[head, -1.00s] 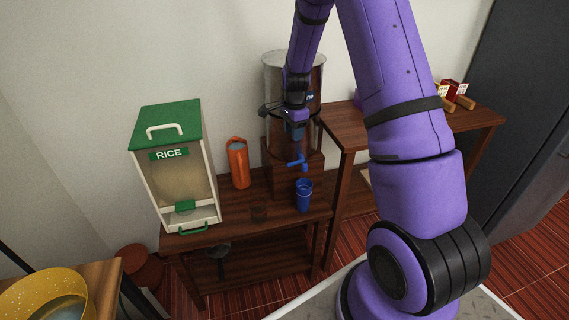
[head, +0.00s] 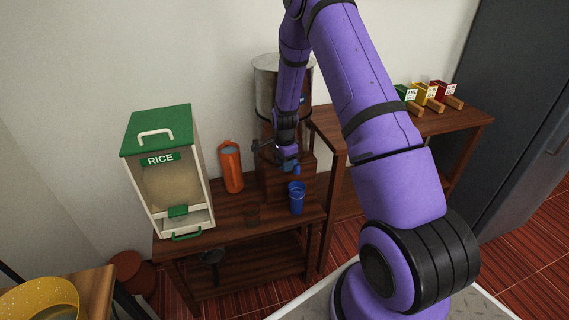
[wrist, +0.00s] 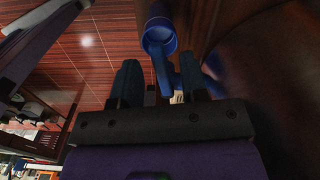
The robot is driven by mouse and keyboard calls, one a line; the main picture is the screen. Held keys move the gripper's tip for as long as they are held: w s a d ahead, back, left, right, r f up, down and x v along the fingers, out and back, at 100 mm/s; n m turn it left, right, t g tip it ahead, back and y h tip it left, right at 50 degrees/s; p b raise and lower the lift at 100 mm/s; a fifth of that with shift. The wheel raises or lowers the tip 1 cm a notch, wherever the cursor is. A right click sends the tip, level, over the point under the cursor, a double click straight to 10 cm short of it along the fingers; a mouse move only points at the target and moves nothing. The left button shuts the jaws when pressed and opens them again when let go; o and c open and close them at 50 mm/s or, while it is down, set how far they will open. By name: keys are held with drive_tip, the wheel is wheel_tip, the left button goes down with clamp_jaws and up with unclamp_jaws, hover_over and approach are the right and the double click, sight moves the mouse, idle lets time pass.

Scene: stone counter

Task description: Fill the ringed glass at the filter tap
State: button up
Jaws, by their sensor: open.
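The filter is a tall metal cylinder (head: 266,85) on a wooden stand, with a blue tap (head: 296,169) low on its front. A blue cup (head: 297,198) stands upright on the shelf top below the tap; its open mouth (wrist: 158,36) shows in the wrist view. My gripper (head: 276,160) is open at the tap, above the blue cup. In the wrist view, blue tap parts (wrist: 164,74) show at its fingers; contact is unclear.
A rice dispenser (head: 172,185) and an orange bottle (head: 231,168) stand left of the filter. A higher wooden table (head: 380,130) at right holds several small coloured boxes (head: 425,92). A yellow pot (head: 40,300) is at lower left.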

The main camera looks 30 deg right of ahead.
drive_tip(key=shift+f, duration=0.1)
drive_tip(key=shift+c, duration=0.2)
clamp_jaws()
drive_tip(key=shift+s+n, duration=0.55)
drive_tip(key=shift+n, duration=0.65)
drive_tip(key=shift+o, duration=0.2)
unclamp_jaws()
wheel_tip(320, 180, up, 11)
